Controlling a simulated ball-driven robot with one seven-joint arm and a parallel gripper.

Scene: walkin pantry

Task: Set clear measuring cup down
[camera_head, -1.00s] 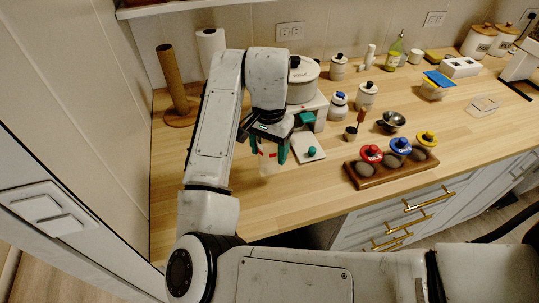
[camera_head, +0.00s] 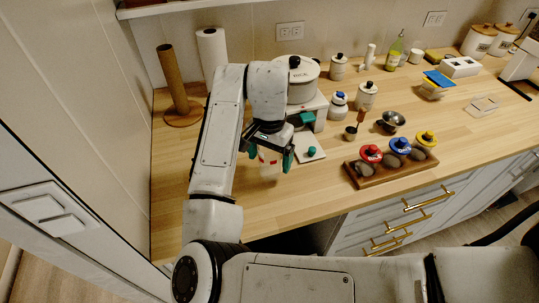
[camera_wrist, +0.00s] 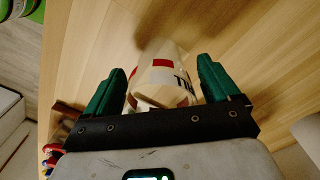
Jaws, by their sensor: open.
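The clear measuring cup (camera_head: 268,167), with red markings, stands on the wooden counter in front of the white scale-like appliance. In the wrist view the cup (camera_wrist: 158,72) lies between my two green fingers, with a gap on each side. My gripper (camera_head: 269,157) is open around the cup and also shows in the wrist view (camera_wrist: 162,76). The cup's upper part is partly hidden by my gripper in the head view.
A white appliance (camera_head: 322,122) with a canister stands just behind my gripper, with a small white board (camera_head: 309,147) to the right. A wooden tray (camera_head: 371,181) with coloured-lid jars stands farther right. Paper towel holders (camera_head: 172,82) stand back left. The counter's left front is clear.

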